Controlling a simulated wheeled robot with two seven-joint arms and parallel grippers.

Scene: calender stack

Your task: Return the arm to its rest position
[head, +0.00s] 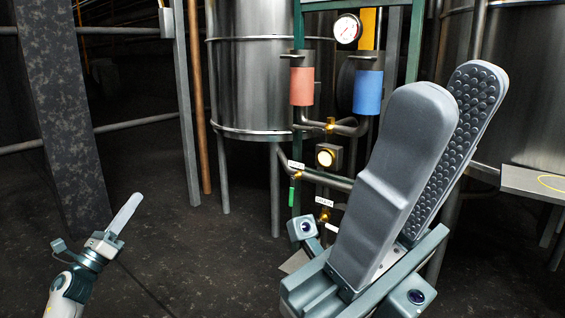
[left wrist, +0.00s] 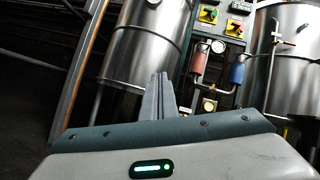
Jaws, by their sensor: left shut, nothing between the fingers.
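My left gripper (head: 126,211) is low at the left of the head view, its pale fingers together and pointing up to the right. It is empty and apart from everything around it. In the left wrist view its fingers (left wrist: 159,97) stand closed together in the middle, with the tanks and gauge panel behind them. My right gripper (head: 451,84) is large and close at the right of the head view. Its two grey fingers are spread, the studded inner pad of the far one shows, and I see nothing held between them.
A steel tank (head: 255,85) stands behind, beside a green-framed panel with a gauge (head: 347,28), a red cylinder (head: 302,86) and a blue cylinder (head: 368,92). A dark pillar (head: 65,110) rises at left. The dark floor (head: 190,255) between my grippers is clear.

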